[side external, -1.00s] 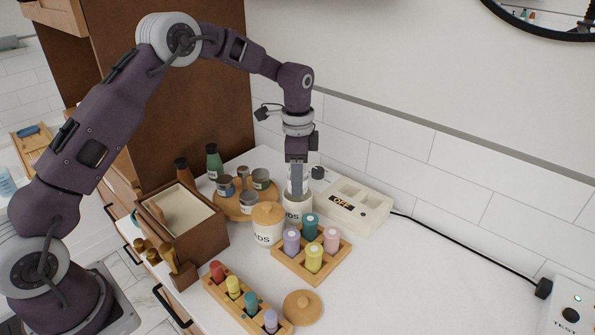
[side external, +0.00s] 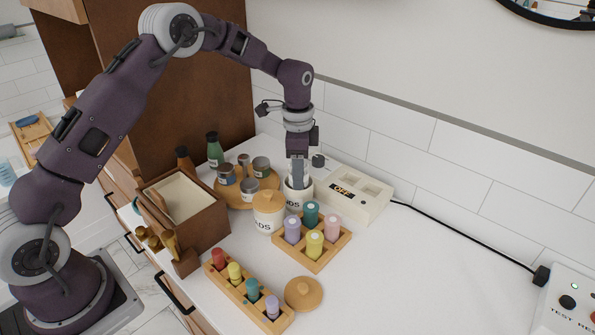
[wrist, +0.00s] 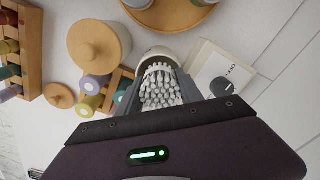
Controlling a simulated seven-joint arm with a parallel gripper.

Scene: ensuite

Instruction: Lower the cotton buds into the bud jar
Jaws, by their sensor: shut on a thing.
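The open white bud jar (side external: 293,203) stands at the back of the counter, and part of its label is hidden. My gripper (side external: 298,183) points straight down over its mouth, with the fingertips at or just inside the rim. In the wrist view the cotton buds (wrist: 160,88) are a bundle of white tips between the two grey fingers of my gripper (wrist: 160,92). The fingers are shut on the bundle. The jar's rim (wrist: 158,52) shows just beyond the buds. How deep the buds' lower ends are is hidden.
A lidded jar (side external: 268,213) stands close at left, and a wooden tray of bottles (side external: 330,252) in front. A white switch box (side external: 362,195) marked OFF is close at right. A round wooden lid (side external: 304,293) lies in front. The counter at right is clear.

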